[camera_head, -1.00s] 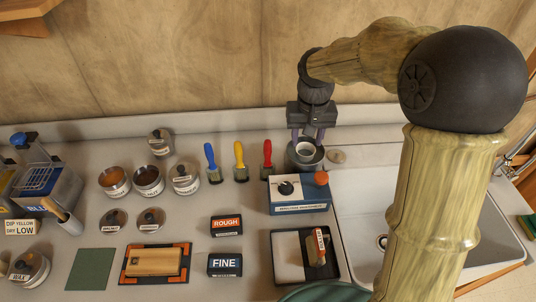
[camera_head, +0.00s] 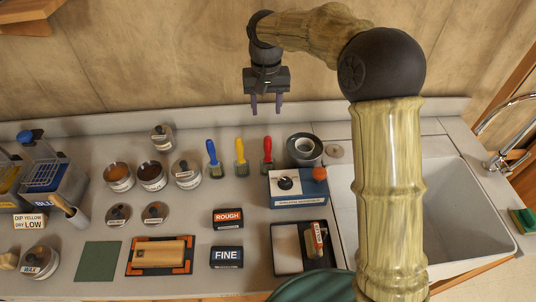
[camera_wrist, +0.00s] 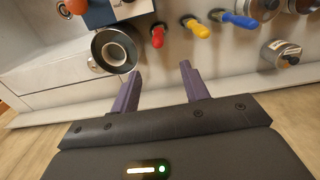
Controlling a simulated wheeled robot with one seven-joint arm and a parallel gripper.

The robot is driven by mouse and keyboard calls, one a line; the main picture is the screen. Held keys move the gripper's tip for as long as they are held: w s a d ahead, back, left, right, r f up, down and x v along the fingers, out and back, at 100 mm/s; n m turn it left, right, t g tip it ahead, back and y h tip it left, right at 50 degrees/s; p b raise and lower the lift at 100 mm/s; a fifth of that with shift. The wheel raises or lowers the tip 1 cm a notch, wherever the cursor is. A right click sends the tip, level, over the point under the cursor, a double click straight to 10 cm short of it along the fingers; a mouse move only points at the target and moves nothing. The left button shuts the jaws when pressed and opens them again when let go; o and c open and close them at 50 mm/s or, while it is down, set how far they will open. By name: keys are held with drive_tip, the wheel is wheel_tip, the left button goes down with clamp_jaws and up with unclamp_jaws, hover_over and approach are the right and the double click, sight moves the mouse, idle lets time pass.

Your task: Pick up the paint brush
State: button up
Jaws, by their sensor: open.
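My gripper (camera_head: 267,105) is open and empty, raised near the back wall, above and behind the red and yellow brushes in the picture. In the wrist view its two purple fingers (camera_wrist: 160,75) are apart with nothing between them. The red handle (camera_wrist: 157,38), yellow handle (camera_wrist: 198,28) and blue handle (camera_wrist: 235,19) show beyond the fingertips.
A grey can (camera_head: 304,150) stands right of the red brush, behind a blue-white box (camera_head: 297,189). Several tins and a lidded jar (camera_head: 186,174) stand to the left. The sink (camera_head: 445,210) is on the right. Black ROUGH (camera_head: 228,219) and FINE (camera_head: 226,257) blocks lie in front.

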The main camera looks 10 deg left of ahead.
sight(268, 146)
wheel_tip(268, 146, down, 10)
drive_tip(key=shift+f+p, duration=0.25)
drive_tip(key=shift+p, duration=0.7)
drive_tip(key=shift+s, duration=0.1)
drive_tip(key=f, duration=0.1)
drive_tip(key=f+p, duration=0.2)
drive_tip(key=f, duration=0.1)
drive_tip(key=shift+s+d+f, duration=0.1)
drive_tip(key=shift+s+d, duration=0.05)
drive_tip(key=shift+d, duration=0.1)
drive_tip(key=shift+f, duration=0.5)
clamp_jaws()
